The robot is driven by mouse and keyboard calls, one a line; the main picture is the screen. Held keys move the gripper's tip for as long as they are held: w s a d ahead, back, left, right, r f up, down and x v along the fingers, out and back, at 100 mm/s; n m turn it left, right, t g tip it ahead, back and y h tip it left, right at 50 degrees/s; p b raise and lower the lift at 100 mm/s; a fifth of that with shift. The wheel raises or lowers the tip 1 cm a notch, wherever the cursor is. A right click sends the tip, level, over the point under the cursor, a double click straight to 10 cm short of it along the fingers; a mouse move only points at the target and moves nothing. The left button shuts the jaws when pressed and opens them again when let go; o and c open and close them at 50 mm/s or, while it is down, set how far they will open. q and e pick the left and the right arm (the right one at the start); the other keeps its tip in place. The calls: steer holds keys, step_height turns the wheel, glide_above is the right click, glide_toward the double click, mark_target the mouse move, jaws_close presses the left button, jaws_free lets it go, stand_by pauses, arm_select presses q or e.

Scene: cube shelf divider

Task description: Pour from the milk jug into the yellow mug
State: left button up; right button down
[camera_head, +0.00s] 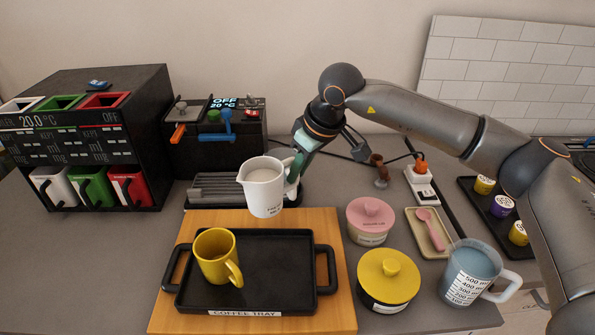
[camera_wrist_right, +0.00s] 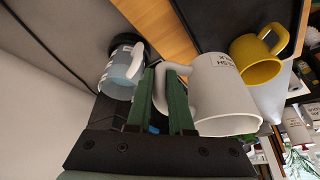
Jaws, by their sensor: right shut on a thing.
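The white milk jug (camera_head: 265,195) is held in the air behind the tray's back edge, nearly upright, with pale liquid showing in its top. My right gripper (camera_head: 294,178) is shut on its handle, on the jug's right side. The wrist view shows the green fingers (camera_wrist_right: 172,100) at the handle of the jug (camera_wrist_right: 222,90). The yellow mug (camera_head: 216,258) stands upright on the left part of the black coffee tray (camera_head: 275,275), in front and left of the jug. The mug also shows in the wrist view (camera_wrist_right: 256,60). My left gripper is not seen.
The tray lies on a wooden board (camera_head: 335,310). A pink-lidded jar (camera_head: 370,220), a yellow-lidded jar (camera_head: 388,280) and a measuring jug (camera_head: 470,272) stand to the right. A black machine (camera_head: 218,140) and a dispenser (camera_head: 90,130) stand at back left.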

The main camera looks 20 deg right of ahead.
mark_target(279, 168)
steer(key=r, duration=0.1)
steer(key=a+r+h+p, duration=0.1)
steer(key=a+r+t+h+p, duration=0.1)
steer(key=shift+s+r+n, duration=0.3)
steer(key=shift+r, duration=0.1)
steer(key=a+h+b, duration=0.1)
steer(key=s+a+f+t+h+b, duration=0.1)
steer(key=shift+a+f+n+h, duration=0.25)
steer(key=shift+n+h, duration=0.05)
steer(key=shift+a+r, duration=0.1)
steer(key=shift+r, duration=0.05)
steer(key=shift+h, duration=0.4)
steer(key=shift+a+r, duration=0.1)
stand_by(0.3)
steer(key=shift+s+a+r+t+h, duration=0.1)
steer(key=shift+a+r+t+h, duration=0.15)
steer(key=shift+t+h, duration=0.25)
stand_by(1.0)
